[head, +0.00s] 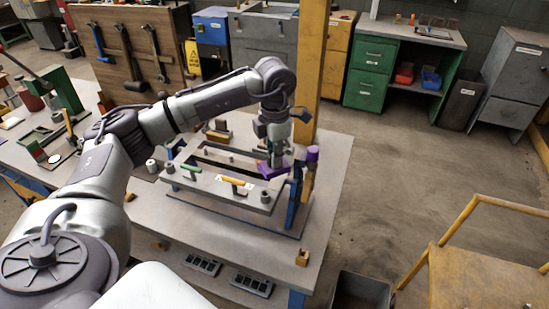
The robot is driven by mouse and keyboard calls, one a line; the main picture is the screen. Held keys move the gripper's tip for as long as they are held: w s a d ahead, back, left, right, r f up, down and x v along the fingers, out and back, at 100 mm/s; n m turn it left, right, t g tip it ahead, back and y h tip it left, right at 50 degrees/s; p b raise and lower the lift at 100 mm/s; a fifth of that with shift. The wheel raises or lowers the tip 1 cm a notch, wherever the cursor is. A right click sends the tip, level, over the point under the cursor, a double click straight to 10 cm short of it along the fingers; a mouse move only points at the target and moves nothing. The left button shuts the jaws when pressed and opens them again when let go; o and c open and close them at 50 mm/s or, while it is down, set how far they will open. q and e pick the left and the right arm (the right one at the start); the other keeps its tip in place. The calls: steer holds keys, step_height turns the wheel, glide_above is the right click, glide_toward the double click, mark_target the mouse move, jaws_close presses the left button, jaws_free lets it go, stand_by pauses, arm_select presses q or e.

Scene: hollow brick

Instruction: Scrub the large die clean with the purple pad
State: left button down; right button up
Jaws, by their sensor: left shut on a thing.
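The large die (207,184) is a grey rectangular metal frame with long openings, lying on the workbench in the middle of the head view. The purple pad (268,172) is at the right end of the die, low over its top face. I cannot tell whether it touches the die. My left gripper (276,162) comes down from above and is shut on the purple pad. The gripper and wrist hide part of the die's far right side. My right gripper is not in view.
A yellow post (311,70) stands close behind my left wrist. A purple-topped part (312,154) is just right of the die. Small pegs and a yellow-handled tool (233,181) are on the die. A dark bin (361,290) stands below the bench's front right.

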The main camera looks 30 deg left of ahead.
arm_select(q)
steer(key=shift+r+p, duration=0.95)
steer(key=shift+r, duration=0.55)
steer(key=shift+f, duration=0.1)
